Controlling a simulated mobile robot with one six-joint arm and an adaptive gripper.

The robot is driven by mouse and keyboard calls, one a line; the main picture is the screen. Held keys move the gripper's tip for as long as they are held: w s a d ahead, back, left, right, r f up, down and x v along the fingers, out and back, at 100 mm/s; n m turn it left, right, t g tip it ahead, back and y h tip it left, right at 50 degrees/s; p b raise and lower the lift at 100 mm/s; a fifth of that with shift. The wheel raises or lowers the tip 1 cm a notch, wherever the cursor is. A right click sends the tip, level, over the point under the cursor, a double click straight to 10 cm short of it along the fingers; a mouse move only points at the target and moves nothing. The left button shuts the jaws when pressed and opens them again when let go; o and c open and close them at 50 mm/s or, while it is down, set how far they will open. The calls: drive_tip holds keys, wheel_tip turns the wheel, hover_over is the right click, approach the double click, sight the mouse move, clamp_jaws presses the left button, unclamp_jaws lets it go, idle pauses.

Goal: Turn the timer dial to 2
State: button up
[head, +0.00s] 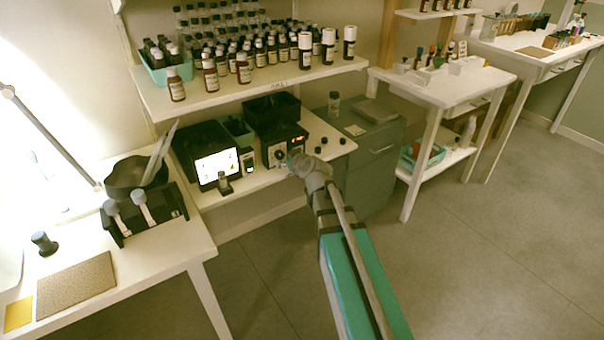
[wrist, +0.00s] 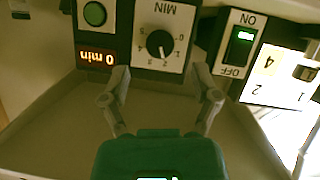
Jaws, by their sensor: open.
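The timer dial (wrist: 160,44) is a round black knob on a white plate marked MIN with numbers around it, upside down in the wrist view. A white mark shows on its lower part. The orange display (wrist: 97,58) beside it reads "0 min". In the head view the timer box (head: 270,157) stands on the lower shelf with the dial (head: 280,153) on its front. My gripper (wrist: 161,71) is open and empty, its fingers spread to either side below the dial, apparently not touching it. In the head view my gripper (head: 298,164) is close in front of the box, partly covering it.
A green button (wrist: 95,13) and a lit ON/OFF switch (wrist: 238,45) flank the dial. A bright screen (head: 217,168) stands left of the timer. Small dark caps (head: 318,150) lie to its right. Bottles crowd the shelf (head: 290,83) above. Floor (head: 480,260) at right is clear.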

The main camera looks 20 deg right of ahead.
drive_tip(key=s+r+m+g+p, duration=0.1)
drive_tip(key=s+r+g+p, duration=0.2)
drive_tip(key=s+p, duration=0.4)
drive_tip(key=s+a+r+m+g+h+p, duration=0.1)
drive_tip(key=s+r+g+p, duration=0.3)
drive_tip(key=s+p, duration=0.4)
drive_tip(key=s+r+m+g+h+p, duration=0.1)
drive_tip(key=s+r+m+g+p, duration=0.1)
drive_tip(key=s+r+g+p, duration=0.2)
drive_tip(key=shift+s+a+m+g+p, duration=0.25)
drive_tip(key=shift+s+g+p, duration=0.45)
drive_tip(key=shift+s+p, duration=1.15)
drive_tip(key=shift+s+r, duration=0.1)
drive_tip(key=shift+s, duration=0.1)
drive_tip(key=shift+r, duration=0.1)
